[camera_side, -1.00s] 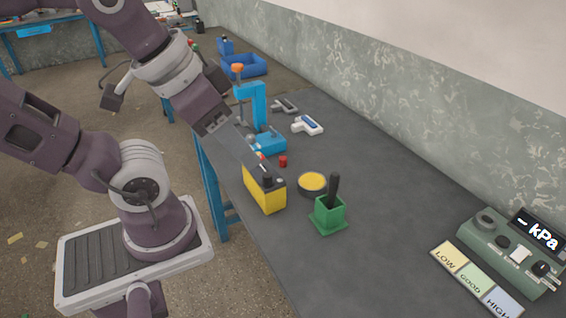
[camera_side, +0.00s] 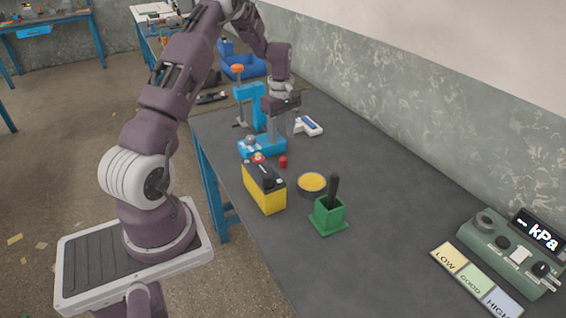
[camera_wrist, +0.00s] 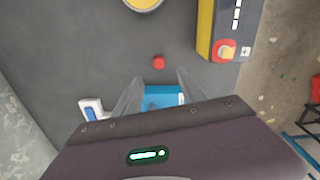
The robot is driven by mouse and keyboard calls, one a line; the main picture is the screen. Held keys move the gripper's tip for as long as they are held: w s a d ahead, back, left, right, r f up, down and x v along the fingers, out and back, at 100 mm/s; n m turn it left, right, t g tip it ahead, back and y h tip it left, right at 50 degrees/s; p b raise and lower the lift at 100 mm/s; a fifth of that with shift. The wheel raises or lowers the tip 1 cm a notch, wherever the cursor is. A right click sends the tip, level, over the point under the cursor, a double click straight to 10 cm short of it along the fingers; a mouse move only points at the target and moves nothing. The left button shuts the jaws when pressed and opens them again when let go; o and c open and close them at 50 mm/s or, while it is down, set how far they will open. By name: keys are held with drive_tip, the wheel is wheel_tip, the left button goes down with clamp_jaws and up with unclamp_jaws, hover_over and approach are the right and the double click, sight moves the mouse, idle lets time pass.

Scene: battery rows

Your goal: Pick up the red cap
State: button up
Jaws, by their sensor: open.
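A small red cap (camera_side: 283,162) stands on the dark table behind the yellow battery. It also shows in the wrist view (camera_wrist: 158,62), just beyond my fingertips and roughly centred between them. My gripper (camera_side: 281,136) hangs fingers-down above the table near the blue press, up and behind the cap. In the wrist view my gripper (camera_wrist: 159,77) has its two fingers spread apart with nothing held.
The blue press (camera_side: 259,144) stands right beside my fingers. A round yellow-topped tin (camera_side: 312,182) and a green holder with a black handle (camera_side: 329,215) stand to the right of the battery. A white-and-blue tool (camera_side: 308,126) lies behind. The gauge box (camera_side: 512,245) is far right.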

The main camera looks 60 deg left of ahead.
sight(283, 159)
drive_tip(key=shift+n, duration=0.3)
drive_tip(key=f, duration=0.9)
drive_tip(key=shift+w+d, duration=0.1)
drive_tip(key=shift+w, duration=0.1)
drive_tip(key=shift+r, duration=0.1)
clamp_jaws()
